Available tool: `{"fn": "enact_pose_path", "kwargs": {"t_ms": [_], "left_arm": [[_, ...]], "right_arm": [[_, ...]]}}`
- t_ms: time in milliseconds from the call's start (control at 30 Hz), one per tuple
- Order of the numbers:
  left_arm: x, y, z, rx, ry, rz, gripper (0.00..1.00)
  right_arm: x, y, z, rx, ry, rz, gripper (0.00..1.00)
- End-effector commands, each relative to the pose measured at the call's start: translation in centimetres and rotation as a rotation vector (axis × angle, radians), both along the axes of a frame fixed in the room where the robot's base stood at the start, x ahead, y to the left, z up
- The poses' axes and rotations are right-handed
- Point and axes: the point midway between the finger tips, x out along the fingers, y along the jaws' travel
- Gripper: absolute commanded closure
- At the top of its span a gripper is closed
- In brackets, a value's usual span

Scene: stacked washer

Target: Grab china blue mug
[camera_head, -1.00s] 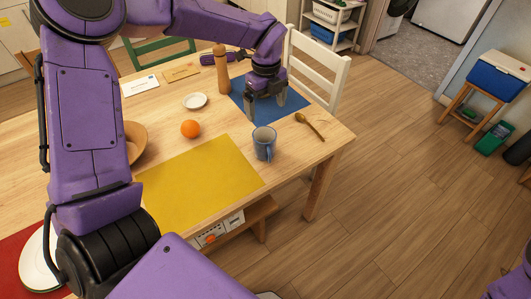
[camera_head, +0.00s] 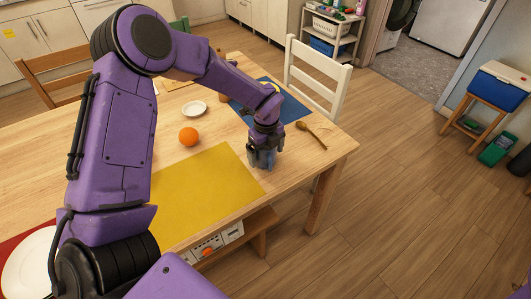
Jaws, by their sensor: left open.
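The china blue mug (camera_head: 262,158) stands on the wooden table near its right front edge, just right of the yellow placemat. My left gripper (camera_head: 261,164) points down over it, with its open fingers at the mug's sides. The gripper hides most of the mug, and I cannot tell whether the fingers touch it. My right gripper is not in view.
An orange (camera_head: 189,136), a white saucer (camera_head: 193,108) and the yellow placemat (camera_head: 195,192) lie left of the mug. A wooden spoon (camera_head: 314,136) lies to its right. A white chair (camera_head: 318,75) stands behind the table (camera_head: 222,77).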

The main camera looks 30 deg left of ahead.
Motion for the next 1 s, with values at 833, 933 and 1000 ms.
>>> {"fn": "enact_pose_path", "kwargs": {"t_ms": [833, 933, 1000], "left_arm": [[0.2, 0.0, 5.4, -0.002, -0.009, 0.001, 0.6], [0.1, 0.0, 7.6, -0.001, -0.006, 0.001, 0.6], [0.1, 0.0, 8.8, 0.0, -0.004, -0.002, 0.6]], "right_arm": [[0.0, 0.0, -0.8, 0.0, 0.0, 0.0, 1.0], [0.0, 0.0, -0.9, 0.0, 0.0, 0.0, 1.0], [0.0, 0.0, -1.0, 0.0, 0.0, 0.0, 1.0]]}}
